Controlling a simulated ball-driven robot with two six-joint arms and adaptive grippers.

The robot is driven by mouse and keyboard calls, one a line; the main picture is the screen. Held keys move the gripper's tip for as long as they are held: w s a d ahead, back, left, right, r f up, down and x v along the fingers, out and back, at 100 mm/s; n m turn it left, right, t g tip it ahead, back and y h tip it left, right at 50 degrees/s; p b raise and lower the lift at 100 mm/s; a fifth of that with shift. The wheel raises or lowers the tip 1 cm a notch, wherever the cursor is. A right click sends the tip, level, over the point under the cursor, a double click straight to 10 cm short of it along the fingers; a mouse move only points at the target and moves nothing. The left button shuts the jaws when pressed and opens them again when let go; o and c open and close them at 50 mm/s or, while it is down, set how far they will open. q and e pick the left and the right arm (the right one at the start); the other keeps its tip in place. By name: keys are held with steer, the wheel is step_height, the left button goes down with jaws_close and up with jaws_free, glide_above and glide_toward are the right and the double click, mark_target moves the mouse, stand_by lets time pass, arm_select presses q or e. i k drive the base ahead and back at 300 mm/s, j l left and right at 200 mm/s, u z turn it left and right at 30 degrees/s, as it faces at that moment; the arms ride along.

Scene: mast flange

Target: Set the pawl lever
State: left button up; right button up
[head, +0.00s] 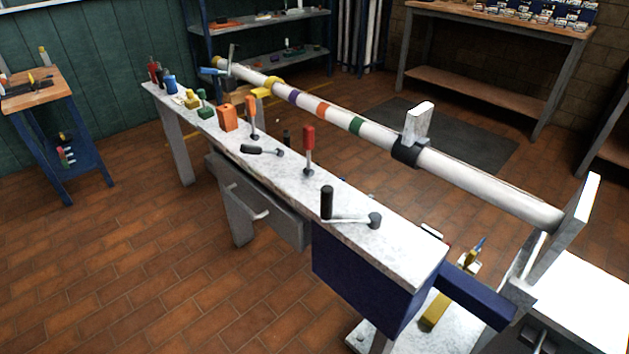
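Several levers stand on a long, narrow pale bench (345,236) in the head view. A red-handled lever (309,140) stands upright near the middle. An orange-handled lever (252,115) stands farther back, and a black-handled lever (262,150) lies almost flat between them. A crank with an upright black handle (327,201) is at the near end. I cannot tell which one is the pawl lever. A long white mast (460,178) with coloured bands runs beside the bench, with a black collar (408,151) around it. Neither of my grippers shows.
An orange block (228,117) and small coloured parts sit toward the bench's far end. A grey drawer (259,210) and a dark blue box (360,279) hang under the bench. A small side table (38,100) stands at left, shelves behind. The brick-tiled floor at left is clear.

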mark_target(308, 131)
steer(key=l+u, duration=0.2)
steer(key=u, duration=0.25)
steer(key=l+u, duration=0.25)
steer(key=u, duration=0.2)
steer(key=l+u, duration=0.25)
steer(key=u, duration=0.2)
